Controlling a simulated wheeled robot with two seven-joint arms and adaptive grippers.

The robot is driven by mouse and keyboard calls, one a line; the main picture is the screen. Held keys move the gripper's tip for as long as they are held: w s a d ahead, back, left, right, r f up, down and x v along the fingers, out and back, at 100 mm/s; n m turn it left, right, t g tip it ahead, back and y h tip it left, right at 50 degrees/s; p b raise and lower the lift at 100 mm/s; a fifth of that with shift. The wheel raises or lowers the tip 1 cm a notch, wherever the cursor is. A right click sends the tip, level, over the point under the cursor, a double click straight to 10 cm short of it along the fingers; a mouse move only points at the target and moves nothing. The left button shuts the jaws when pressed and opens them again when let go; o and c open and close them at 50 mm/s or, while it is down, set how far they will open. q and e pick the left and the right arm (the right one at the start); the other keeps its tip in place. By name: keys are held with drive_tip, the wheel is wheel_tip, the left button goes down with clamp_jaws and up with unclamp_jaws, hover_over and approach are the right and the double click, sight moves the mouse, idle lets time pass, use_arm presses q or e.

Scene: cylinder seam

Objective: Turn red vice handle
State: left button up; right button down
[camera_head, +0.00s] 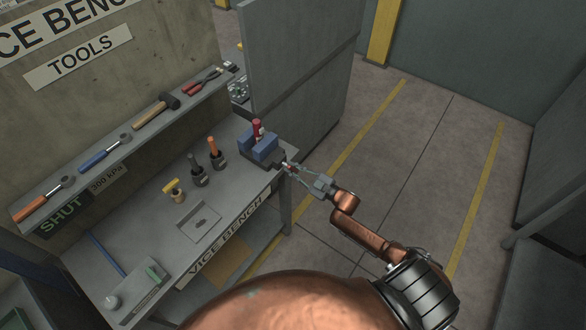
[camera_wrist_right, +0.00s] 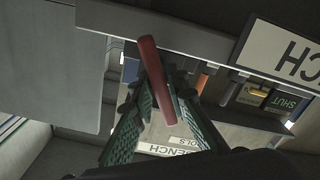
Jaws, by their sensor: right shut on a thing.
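The blue vice (camera_head: 262,145) stands on the far right corner of the vice bench, with a red cylinder (camera_head: 257,128) upright in it. The red vice handle (camera_wrist_right: 157,80) shows as a bar in the right wrist view, slanting between the fingers. My right gripper (camera_head: 290,169) is at the front of the vice, and its fingers (camera_wrist_right: 162,98) are closed around the handle. In the head view the fingertips cover most of the handle. My left gripper is in neither view.
The bench top (camera_head: 150,228) holds orange- and black-handled tools (camera_head: 215,152), a yellow-topped item (camera_head: 174,190) and a shallow tray (camera_head: 199,222). A tool shelf (camera_head: 130,143) runs along the wall. A grey panel (camera_head: 300,75) stands behind the vice. The floor to the right is clear.

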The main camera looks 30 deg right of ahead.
idle(0.3)
drive_tip(key=c, duration=2)
unclamp_jaws()
drive_tip(key=shift+o, duration=0.2)
drive_tip(key=v, duration=1.2)
drive_tip(key=shift+d+f, duration=0.1)
drive_tip(key=shift+f, duration=0.05)
